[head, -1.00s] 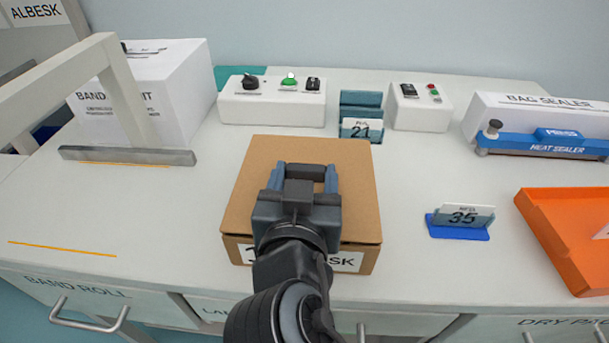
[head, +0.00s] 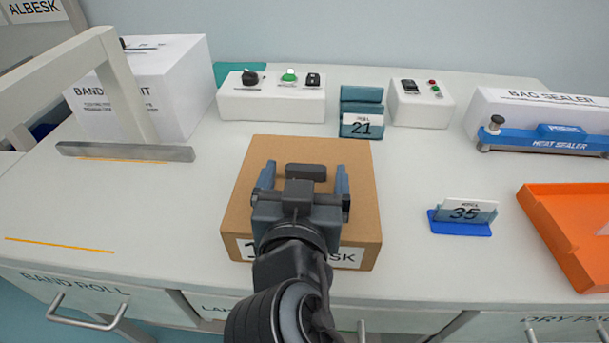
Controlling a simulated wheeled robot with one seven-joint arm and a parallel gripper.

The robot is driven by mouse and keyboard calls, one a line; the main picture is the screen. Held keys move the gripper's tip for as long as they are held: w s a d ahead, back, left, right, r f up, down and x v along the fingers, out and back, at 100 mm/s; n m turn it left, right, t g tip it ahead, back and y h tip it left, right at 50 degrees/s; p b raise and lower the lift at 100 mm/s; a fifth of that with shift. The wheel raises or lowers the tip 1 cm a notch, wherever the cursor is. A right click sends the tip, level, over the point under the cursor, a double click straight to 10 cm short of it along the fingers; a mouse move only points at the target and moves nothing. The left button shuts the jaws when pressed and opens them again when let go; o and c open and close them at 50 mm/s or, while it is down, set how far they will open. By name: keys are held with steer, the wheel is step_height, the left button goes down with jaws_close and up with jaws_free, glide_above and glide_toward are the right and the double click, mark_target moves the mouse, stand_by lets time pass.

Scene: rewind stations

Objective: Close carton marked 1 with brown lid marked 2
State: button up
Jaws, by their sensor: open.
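A brown carton (head: 364,254) stands near the front edge of the white table, with a partly hidden label on its front face. A brown lid (head: 345,155) covers its top, and a dark grip block (head: 306,172) stands on the lid's middle. I cannot see a seam gap between lid and carton. My gripper (head: 300,180) is over the lid with its two blue-grey fingers spread, one on each side of the grip block and apart from it. My arm hides the lid's near middle and part of the front label. I cannot read a 2 on the lid.
A blue holder with card 21 (head: 361,125) stands behind the carton, near two control boxes (head: 272,103). A blue stand with card 35 (head: 463,217) and an orange tray (head: 540,215) are at right. A grey press bar (head: 125,152) is at left. Table beside the carton is clear.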

steer(key=s, duration=0.5)
steer(key=s+r, duration=0.1)
steer(key=s, duration=0.1)
steer(key=shift+s+a, duration=0.2)
steer(key=shift+s, duration=0.15)
steer(key=shift+r, duration=0.1)
